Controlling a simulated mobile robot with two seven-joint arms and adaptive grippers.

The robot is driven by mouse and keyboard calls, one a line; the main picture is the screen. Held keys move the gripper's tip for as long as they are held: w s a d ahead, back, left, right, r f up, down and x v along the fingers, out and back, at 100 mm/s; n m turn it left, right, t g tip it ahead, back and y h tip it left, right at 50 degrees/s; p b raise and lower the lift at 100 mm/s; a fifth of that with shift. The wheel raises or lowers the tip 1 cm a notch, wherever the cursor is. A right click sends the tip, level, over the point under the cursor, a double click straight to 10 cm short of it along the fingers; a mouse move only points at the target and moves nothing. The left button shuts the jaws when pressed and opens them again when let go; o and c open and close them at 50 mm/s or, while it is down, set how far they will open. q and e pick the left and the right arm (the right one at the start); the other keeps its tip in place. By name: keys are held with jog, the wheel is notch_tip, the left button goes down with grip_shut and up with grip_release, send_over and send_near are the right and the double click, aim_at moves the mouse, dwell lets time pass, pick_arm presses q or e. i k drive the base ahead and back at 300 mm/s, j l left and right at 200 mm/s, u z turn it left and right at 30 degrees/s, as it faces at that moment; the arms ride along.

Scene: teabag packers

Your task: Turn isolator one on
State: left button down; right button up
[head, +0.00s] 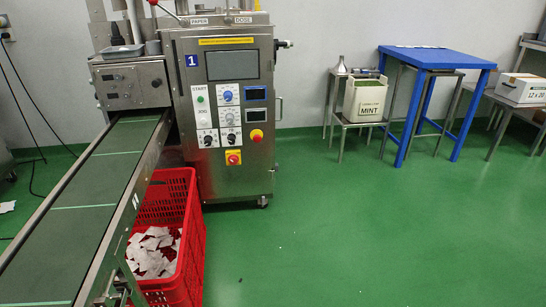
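The packing machine (218,120) is a steel cabinet with a blue "1" label (192,60). No part in view is readably marked as an isolator. A black knob (285,44) sticks out from the cabinet's right side. A wall socket (7,31) with cables is at the far left; its switch position is too small to tell. Neither gripper is in view.
A green conveyor (95,185) runs from the machine toward the lower left. A red crate (193,215) of paper scraps stands beside it, before the cabinet. A blue table (438,58) and a MINT box (366,100) stand back right. The green floor (380,235) is open at right.

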aim_at(233, 159)
jog(key=u, duration=0.45)
jog(key=i+l, duration=0.15)
jog(key=l, duration=0.2)
jog(key=i+l, duration=0.15)
jog(key=l, duration=0.2)
jog(key=i+l, duration=0.2)
jog(key=l, duration=0.15)
jog(key=i+l, duration=0.15)
jog(key=l, duration=0.15)
